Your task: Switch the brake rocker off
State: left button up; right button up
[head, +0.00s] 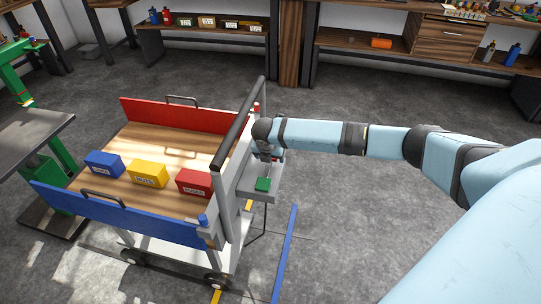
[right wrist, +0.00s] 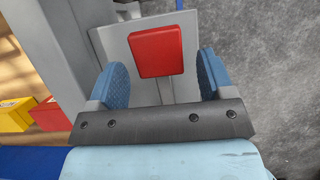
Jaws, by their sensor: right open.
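The brake rocker is on a grey box (head: 262,195) at the handle end of a cart. Its green pad (head: 263,184) shows in the head view, on the near side of the box. Its red pad (right wrist: 155,52) shows in the right wrist view. My left gripper is out of view.
The cart has a wooden bed (head: 150,150), a blue side board (head: 120,212), a red side board (head: 180,125) and a dark push bar (head: 238,122) close to my right gripper. Blue, yellow and red boxes stand on the bed. The floor to the right is clear.

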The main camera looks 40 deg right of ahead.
aim_at(267, 176)
pick_arm(q)
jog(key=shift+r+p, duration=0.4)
jog(key=shift+p, duration=0.6)
pick_arm(e)
jog(key=v, duration=1.3)
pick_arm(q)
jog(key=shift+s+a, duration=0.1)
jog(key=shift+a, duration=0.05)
pick_arm(e)
jog(key=shift+d, duration=0.1)
